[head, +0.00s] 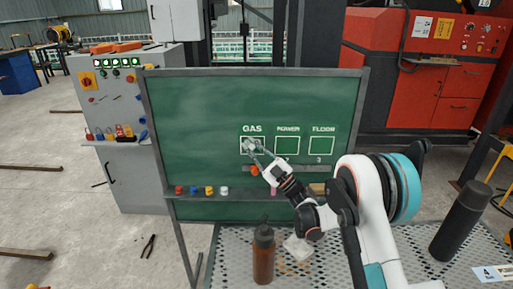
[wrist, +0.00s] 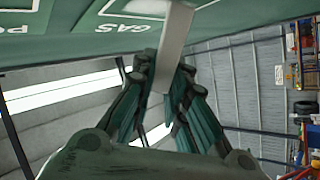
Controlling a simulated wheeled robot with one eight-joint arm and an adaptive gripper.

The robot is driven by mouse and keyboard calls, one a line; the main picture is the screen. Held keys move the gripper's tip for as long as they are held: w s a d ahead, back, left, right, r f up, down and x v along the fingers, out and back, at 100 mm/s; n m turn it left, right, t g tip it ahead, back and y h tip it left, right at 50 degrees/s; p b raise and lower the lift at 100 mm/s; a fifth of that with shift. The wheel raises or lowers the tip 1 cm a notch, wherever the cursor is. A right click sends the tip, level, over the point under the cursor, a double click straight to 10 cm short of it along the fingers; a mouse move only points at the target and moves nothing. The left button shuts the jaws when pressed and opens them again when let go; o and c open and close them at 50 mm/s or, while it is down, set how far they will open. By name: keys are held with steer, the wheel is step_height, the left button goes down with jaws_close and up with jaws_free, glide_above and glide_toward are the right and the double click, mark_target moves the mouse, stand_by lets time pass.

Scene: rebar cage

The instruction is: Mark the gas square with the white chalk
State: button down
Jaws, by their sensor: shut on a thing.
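The green board (head: 195,120) carries a row of white-outlined squares labelled GAS, POWER and FLOOR. My gripper (head: 254,151) reaches up to the gas square (head: 262,148) and covers part of it. In the wrist view my gripper (wrist: 165,100) is shut on the white chalk (wrist: 174,45), a pale stick that points up to the board near the gas square (wrist: 146,8). A whitish patch shows inside the gas square in the head view; I cannot tell chalk from mark there. Whether the chalk tip touches the board is unclear.
The board's ledge (head: 245,194) holds small red, blue, yellow and white pieces at left and a brown block (head: 317,188) at right. A brown bottle (head: 263,258) and a dark cylinder (head: 460,222) stand on the perforated table (head: 340,272) in front.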

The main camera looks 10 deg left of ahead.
steer(key=shift+s+a+r, duration=0.15)
steer(key=shift+a+r, duration=0.1)
steer(key=shift+a, duration=0.3)
steer(key=shift+s+a+r, duration=0.1)
steer(key=shift+a+r, duration=0.1)
steer(key=shift+a, duration=0.35)
steer(key=shift+s+a+r, duration=0.15)
steer(key=shift+a+r, duration=0.1)
steer(key=shift+a, duration=0.3)
stand_by(1.8)
steer(key=s+d, duration=0.1)
steer(key=s, duration=0.5)
steer(key=shift+d, duration=0.2)
stand_by(0.3)
steer(key=s, duration=0.2)
steer(key=shift+s+d, duration=0.35)
steer(key=shift+s, duration=0.05)
